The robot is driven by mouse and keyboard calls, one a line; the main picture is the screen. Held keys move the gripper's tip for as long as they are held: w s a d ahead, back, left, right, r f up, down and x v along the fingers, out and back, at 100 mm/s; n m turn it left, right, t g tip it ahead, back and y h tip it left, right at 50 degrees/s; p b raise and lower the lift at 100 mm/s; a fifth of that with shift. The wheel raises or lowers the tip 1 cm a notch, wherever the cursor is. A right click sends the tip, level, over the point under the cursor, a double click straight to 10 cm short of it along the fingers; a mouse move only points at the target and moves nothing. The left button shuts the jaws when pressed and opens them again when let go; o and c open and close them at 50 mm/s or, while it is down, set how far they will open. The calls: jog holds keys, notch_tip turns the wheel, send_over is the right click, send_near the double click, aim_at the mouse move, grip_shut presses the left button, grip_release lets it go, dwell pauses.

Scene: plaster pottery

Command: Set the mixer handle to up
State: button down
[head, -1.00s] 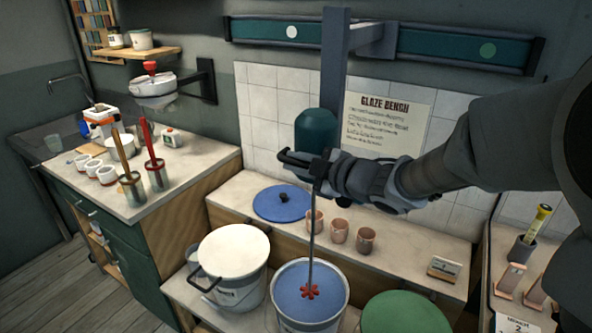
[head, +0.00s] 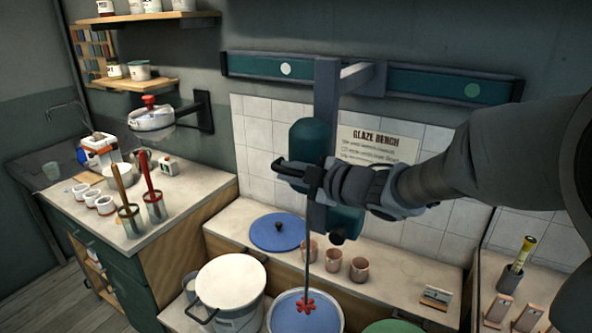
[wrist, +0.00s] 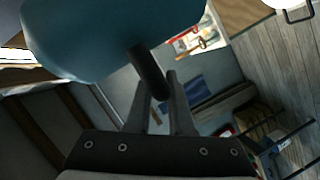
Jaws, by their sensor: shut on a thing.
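The mixer hangs from a grey post; its teal motor housing (head: 311,140) also fills the upper left of the wrist view (wrist: 95,45). A thin shaft (head: 307,245) drops from it to a red impeller (head: 305,306), which appears just above the blue surface of a bucket (head: 278,322). My gripper (head: 288,169) is at the housing's front. In the wrist view, its fingers (wrist: 166,100) are closed around the dark rod-shaped mixer handle (wrist: 147,70) that sticks out of the housing. In the head view, the gripper mostly hides this handle.
A teal wall rail (head: 430,83) runs behind the post. A blue lid (head: 270,237) and several clay cups (head: 333,260) stand on the bench behind the buckets. A white-lidded bucket (head: 230,285) is on the left, and a green lid (head: 392,327) on the right.

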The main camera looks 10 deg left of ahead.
jog(key=c, duration=0.8)
grip_release()
jog(key=shift+r, duration=0.4)
jog(key=shift+c, duration=0.2)
jog(key=shift+o, duration=0.2)
jog(key=shift+f, duration=0.1)
jog(key=v, duration=1.7)
jog(key=shift+s+d, duration=0.15)
jog(key=shift+s, duration=0.05)
jog(key=shift+f, duration=0.1)
